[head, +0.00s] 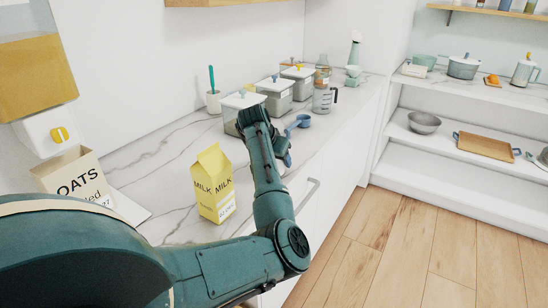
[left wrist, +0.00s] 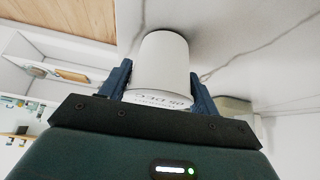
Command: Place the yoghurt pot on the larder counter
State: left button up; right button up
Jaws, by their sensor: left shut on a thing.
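The white yoghurt pot (left wrist: 163,62) sits between the two fingers of my left gripper (left wrist: 160,88) in the left wrist view, with dark printed text near its end. The gripper is shut on it. In the head view my left gripper (head: 284,150) reaches over the front part of the marble counter (head: 168,170), and my arm hides the pot. The counter also shows behind the pot in the left wrist view (left wrist: 255,50). I cannot tell whether the pot touches it. My right gripper is in neither view.
A yellow milk carton (head: 212,185) stands left of my left forearm, and an oats box (head: 75,178) is farther left. Open shelves (head: 440,150) are at right.

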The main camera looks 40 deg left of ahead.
pick_arm(q)
jog(key=shift+f, duration=0.1)
jog(key=o, duration=1.1)
jog(key=v, duration=1.2)
